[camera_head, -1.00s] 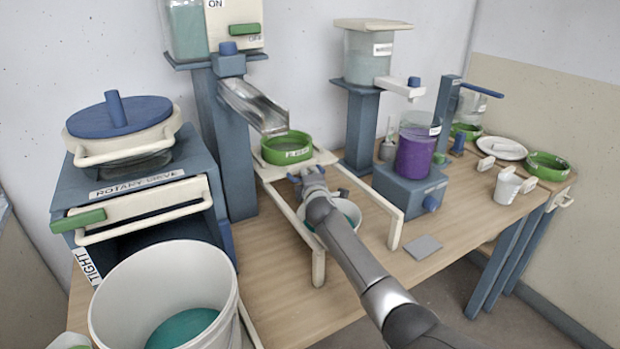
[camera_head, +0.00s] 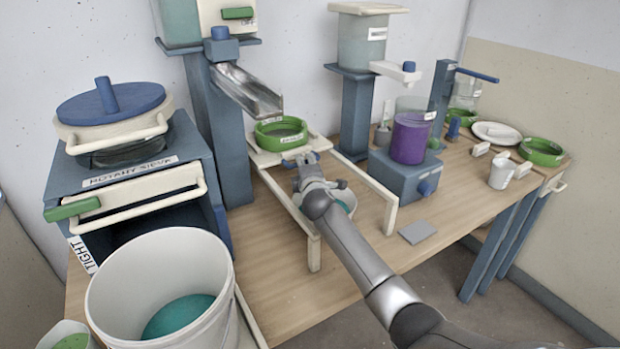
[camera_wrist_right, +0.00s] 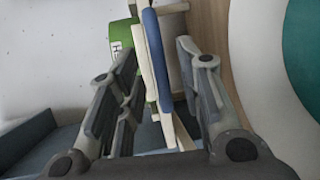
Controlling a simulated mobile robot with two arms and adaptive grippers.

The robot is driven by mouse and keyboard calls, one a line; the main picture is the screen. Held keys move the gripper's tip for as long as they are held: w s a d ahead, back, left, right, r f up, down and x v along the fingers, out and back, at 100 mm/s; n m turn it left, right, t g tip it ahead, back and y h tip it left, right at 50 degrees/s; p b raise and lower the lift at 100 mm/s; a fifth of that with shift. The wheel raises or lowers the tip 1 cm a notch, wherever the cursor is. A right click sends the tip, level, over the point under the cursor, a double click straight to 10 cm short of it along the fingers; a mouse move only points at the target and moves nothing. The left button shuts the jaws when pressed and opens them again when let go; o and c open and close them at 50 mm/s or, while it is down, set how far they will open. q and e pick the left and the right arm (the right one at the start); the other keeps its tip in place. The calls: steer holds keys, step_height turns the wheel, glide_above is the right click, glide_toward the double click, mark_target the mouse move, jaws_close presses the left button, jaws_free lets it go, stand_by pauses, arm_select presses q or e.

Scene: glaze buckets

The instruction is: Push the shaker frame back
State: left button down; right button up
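The shaker frame is a cream carriage (camera_head: 322,143) on two cream rails, with a green ring sieve (camera_head: 281,145) on it. It stands below the metal chute, and a blue bar (camera_head: 313,157) is at its front edge. My right gripper (camera_head: 302,160) is at this front edge. In the right wrist view the blue bar (camera_wrist_right: 154,45) and the cream frame edge (camera_wrist_right: 152,82) lie between the spread fingers (camera_wrist_right: 160,65). I cannot tell whether the fingers touch them. The green sieve also shows there (camera_wrist_right: 122,50). My left gripper is not in view.
A white bucket with teal liquid (camera_head: 345,198) stands under the rails, partly hidden by my arm. The metal chute (camera_head: 247,92) hangs above the sieve. A blue stand with a purple jar (camera_head: 410,140) is to the right. The rotary sieve (camera_head: 110,120) and a large bucket (camera_head: 110,310) are at left.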

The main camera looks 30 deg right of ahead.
steer(key=v, duration=0.8)
steer(key=shift+s, duration=0.35)
steer(key=shift+a+r, duration=0.1)
